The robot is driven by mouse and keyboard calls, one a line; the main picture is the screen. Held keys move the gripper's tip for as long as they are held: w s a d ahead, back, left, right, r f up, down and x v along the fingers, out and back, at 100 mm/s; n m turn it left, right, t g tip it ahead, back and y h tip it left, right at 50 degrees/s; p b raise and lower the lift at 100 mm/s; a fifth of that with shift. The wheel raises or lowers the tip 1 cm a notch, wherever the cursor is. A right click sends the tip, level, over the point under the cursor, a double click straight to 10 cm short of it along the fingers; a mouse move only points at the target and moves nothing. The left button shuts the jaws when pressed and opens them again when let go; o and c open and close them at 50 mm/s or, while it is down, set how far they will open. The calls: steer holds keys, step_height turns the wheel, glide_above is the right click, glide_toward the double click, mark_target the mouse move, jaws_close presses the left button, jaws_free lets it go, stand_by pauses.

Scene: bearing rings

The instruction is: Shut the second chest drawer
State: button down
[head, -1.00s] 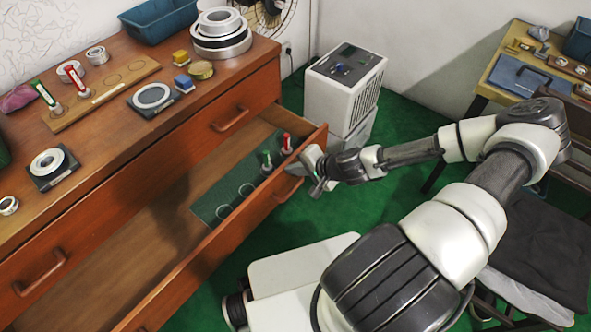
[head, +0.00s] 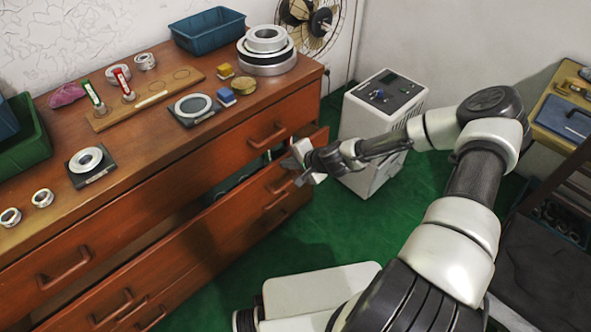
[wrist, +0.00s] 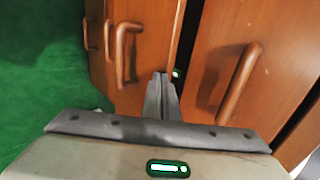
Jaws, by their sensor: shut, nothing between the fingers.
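The second drawer (head: 205,235) of the wooden chest stands slightly out, its front edge ahead of the top drawer front. A narrow dark gap above it shows a little of its inside; most of its contents are hidden. My gripper (head: 298,168) is at the right end of this drawer front, near its upper edge. In the wrist view the fingers (wrist: 160,93) are together and empty, at the second drawer's edge beside the gap. The drawer's handle (wrist: 124,52) is left of the fingers. Whether the fingertips touch the drawer I cannot tell.
The top drawer (head: 160,195) is shut, its handle (wrist: 238,82) right of my fingers. Rings, a wooden board and bins stand on the chest top (head: 140,150). A white cabinet (head: 375,130) stands behind my arm.

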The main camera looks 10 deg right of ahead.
steer(key=shift+w+a, duration=0.6)
steer(key=shift+w, duration=0.3)
steer(key=shift+d, duration=0.1)
